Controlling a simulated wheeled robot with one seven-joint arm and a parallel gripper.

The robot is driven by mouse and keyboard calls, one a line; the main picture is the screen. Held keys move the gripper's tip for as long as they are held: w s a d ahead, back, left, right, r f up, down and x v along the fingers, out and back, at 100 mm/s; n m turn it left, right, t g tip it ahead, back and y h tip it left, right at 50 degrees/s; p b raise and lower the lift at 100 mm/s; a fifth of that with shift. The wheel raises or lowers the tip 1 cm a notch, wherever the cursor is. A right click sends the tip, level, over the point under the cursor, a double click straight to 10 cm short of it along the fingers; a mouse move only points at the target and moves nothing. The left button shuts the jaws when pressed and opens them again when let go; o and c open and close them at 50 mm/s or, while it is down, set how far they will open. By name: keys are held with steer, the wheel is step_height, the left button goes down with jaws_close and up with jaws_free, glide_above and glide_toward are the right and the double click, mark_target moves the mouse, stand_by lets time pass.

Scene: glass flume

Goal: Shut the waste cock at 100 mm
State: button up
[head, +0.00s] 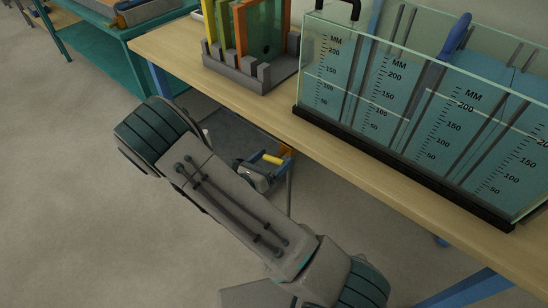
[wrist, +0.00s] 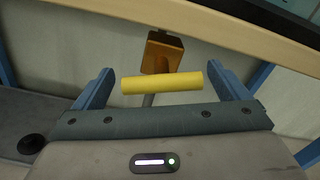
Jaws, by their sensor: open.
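The waste cock has an orange-brown body (head: 287,151) under the bench's front edge, also in the wrist view (wrist: 162,52). Its yellow bar handle (head: 272,159) lies crosswise in the wrist view (wrist: 161,83). My gripper (head: 266,166) is open. In the wrist view its blue fingers (wrist: 166,76) stand on either side of the bar, with a gap at each end. The glass flume (head: 420,105) stands on the bench with MM scales. Its blue water appears well above the 100 marks; the exact level is hard to read.
The wooden bench top (head: 380,165) overhangs close above my gripper. A grey rack (head: 250,72) with coloured plates stands left of the flume. A blue handle (head: 456,36) rises from the flume. A teal table (head: 115,35) is at upper left. Open floor lies in front.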

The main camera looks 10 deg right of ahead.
steer(key=v, duration=1.3)
